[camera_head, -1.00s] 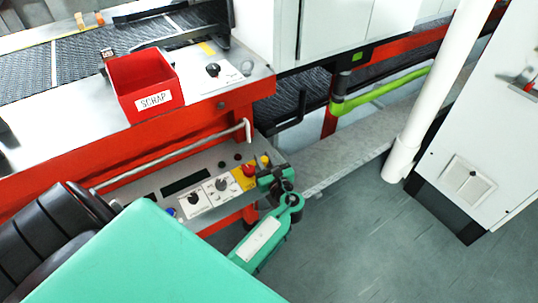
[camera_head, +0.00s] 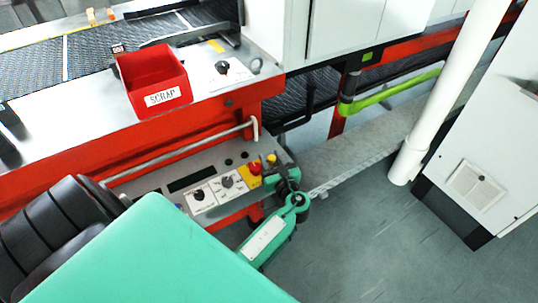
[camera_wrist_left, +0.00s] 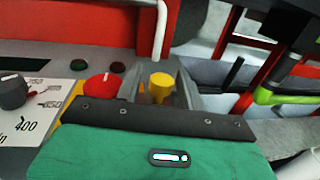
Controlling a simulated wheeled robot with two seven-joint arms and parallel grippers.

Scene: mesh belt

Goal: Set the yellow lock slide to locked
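The yellow lock slide (camera_head: 271,158) is a small yellow knob at the right end of the grey control panel (camera_head: 150,184), beside a red button. In the left wrist view the yellow slide (camera_wrist_left: 161,86) stands upright between the two grey fingers of my left gripper (camera_wrist_left: 160,90). The fingers are apart, one on each side, with a narrow gap showing around the knob. The base of the slide is hidden behind the dark front edge of my gripper. In the head view my left gripper (camera_head: 276,168) is at the panel's right end. My right gripper is not in view.
The red button (camera_wrist_left: 103,84) is close to the left of the slide. Rotary dials (camera_head: 228,181) sit further left. A bent metal rail (camera_head: 190,152) runs above the panel. A red scrap bin (camera_head: 152,82) stands on the ledge above. Floor (camera_head: 370,230) is free to the right.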

